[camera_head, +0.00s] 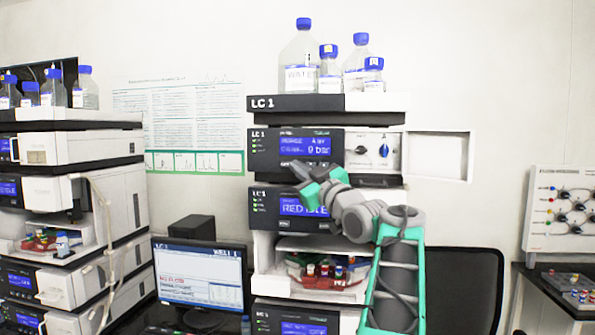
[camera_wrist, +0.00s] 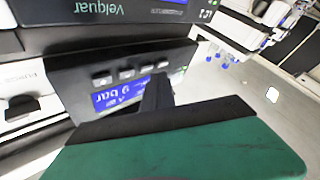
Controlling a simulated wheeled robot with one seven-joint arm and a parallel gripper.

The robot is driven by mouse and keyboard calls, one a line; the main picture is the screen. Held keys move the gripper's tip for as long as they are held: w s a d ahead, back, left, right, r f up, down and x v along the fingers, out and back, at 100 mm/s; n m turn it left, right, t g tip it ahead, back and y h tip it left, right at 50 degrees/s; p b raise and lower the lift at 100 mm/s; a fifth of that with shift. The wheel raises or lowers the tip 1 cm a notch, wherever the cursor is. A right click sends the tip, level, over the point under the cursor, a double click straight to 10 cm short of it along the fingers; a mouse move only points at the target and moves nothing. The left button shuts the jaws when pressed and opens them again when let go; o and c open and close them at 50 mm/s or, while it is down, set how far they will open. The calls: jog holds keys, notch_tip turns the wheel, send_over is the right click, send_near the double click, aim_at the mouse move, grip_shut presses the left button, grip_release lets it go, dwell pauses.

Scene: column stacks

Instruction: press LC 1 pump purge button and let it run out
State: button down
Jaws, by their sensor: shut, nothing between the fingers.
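The LC 1 stack (camera_head: 398,105) stands at the middle of the head view. Its pump module (camera_head: 267,150) has a lit blue display (camera_head: 305,146) whose lower line reads about "9 bar"; the upper line is too small to read surely. The wrist view shows this panel upside down, with its display (camera_wrist: 112,100) and a row of small grey buttons (camera_wrist: 126,74). My gripper (camera_head: 299,171) is shut and empty at the pump's lower front edge. In the wrist view its dark fingertips (camera_wrist: 157,84) lie close by the row's right end. Contact with a button cannot be told.
Solvent bottles (camera_head: 299,62) stand on top of the stack. A module below has a blue display (camera_head: 302,204) partly hidden by my gripper. A second stack (camera_head: 90,148) stands at left, a monitor (camera_head: 199,274) between them. A dark chair-like panel (camera_head: 465,290) is at right.

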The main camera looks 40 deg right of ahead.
jog(key=shift+a, duration=0.1)
jog(key=s+a+b, duration=0.1)
jog(key=a+b, duration=0.1)
jog(key=s+a+b, duration=0.2)
dwell(0.6)
dwell(0.5)
